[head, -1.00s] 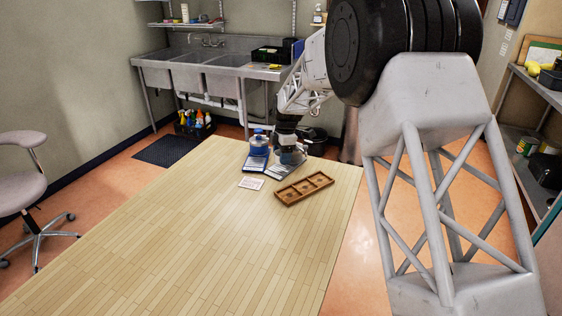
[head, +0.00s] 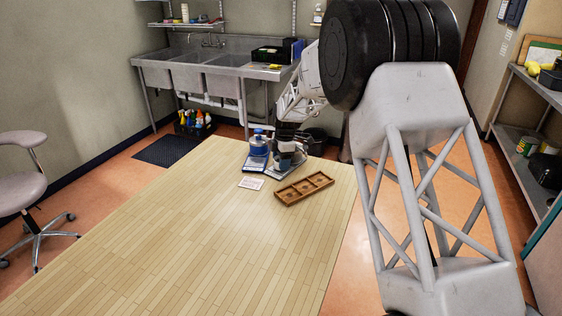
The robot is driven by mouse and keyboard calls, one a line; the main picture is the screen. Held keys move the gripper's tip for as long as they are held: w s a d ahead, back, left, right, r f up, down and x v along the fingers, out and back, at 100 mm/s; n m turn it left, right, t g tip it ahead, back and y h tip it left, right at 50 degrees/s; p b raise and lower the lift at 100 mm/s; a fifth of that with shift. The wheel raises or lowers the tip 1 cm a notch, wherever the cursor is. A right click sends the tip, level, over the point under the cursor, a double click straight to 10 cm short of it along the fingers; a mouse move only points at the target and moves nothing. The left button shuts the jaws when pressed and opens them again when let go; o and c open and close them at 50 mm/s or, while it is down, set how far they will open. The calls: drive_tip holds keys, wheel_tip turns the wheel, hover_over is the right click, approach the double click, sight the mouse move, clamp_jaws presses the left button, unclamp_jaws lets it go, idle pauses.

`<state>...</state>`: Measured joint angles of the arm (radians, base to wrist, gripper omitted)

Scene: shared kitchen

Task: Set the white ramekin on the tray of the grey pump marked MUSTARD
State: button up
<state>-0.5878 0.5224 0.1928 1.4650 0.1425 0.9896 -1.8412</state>
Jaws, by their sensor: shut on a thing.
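My gripper (head: 289,147) is at the far end of the wooden table, right of the blue-topped pump. It is shut on a small pale thing, the white ramekin (head: 284,163), low over the grey tray (head: 291,176) of the right-hand pump. The arm and gripper hide most of that grey pump (head: 286,148). The MUSTARD mark cannot be read at this size. I cannot tell whether the ramekin touches the tray.
The blue pump (head: 258,142) stands on its own tray close to the left. A wooden three-compartment box (head: 304,189) lies just in front to the right. A pale card (head: 251,184) lies in front to the left. The near and left table (head: 190,235) is clear.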

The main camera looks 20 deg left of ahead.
drive_tip(key=shift+f, duration=0.2)
drive_tip(key=o, duration=0.9)
drive_tip(key=shift+r, duration=0.1)
drive_tip(key=r, duration=0.8)
drive_tip(key=w+d+r, duration=0.1)
drive_tip(key=r, duration=0.3)
idle(0.4)
